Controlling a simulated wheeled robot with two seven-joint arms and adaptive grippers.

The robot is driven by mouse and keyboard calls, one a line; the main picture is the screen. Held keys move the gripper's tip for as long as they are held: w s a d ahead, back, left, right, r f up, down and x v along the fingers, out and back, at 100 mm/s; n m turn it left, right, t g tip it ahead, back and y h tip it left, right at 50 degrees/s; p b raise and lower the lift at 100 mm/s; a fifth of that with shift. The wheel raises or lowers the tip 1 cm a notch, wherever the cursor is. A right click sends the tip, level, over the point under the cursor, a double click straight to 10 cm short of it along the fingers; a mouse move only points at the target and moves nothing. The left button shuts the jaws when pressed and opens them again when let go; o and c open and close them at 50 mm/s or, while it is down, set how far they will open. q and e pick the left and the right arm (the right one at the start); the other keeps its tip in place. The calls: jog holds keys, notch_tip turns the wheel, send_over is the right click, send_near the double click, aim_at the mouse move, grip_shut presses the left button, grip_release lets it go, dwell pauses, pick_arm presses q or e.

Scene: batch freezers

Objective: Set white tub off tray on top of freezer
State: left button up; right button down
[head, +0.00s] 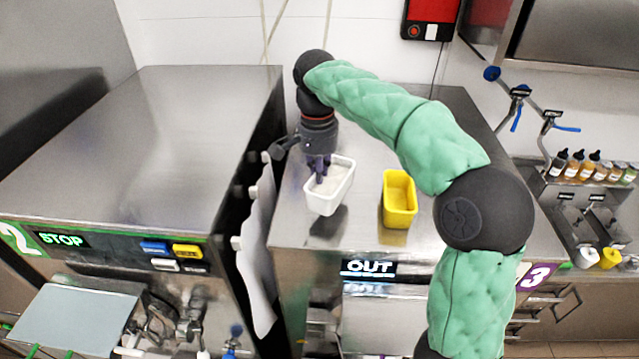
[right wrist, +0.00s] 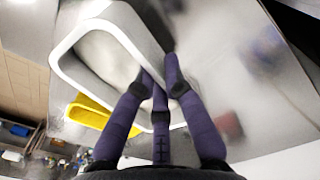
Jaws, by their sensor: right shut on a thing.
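The white tub (head: 326,203) is at the left front of the steel freezer top (head: 360,150), the one with the OUT sign. It also shows large in the right wrist view (right wrist: 80,68), with pale contents. A flat pale tray-like plate (head: 75,318) is at lower left, in front of freezer 2. My left gripper is out of view.
A yellow tub (head: 398,200) stands on the same top, to the right of the white tub. Freezer 2 (head: 150,140) stands to the left across a dark gap. Behind the tubs the top is mostly bare. Bottles (head: 590,165) stand far right.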

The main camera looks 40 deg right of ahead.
jog(key=f, duration=0.3)
jog(key=shift+w+d, duration=0.25)
jog(key=shift+f, duration=0.45)
jog(key=shift+f, duration=0.2)
jog(key=c, duration=1.3)
grip_release()
jog(key=shift+c, duration=0.2)
notch_tip(320, 180, up, 12)
jog(key=shift+w+a+r+p, duration=0.1)
jog(key=shift+w+r+p, duration=0.1)
jog(key=shift+p, duration=0.25)
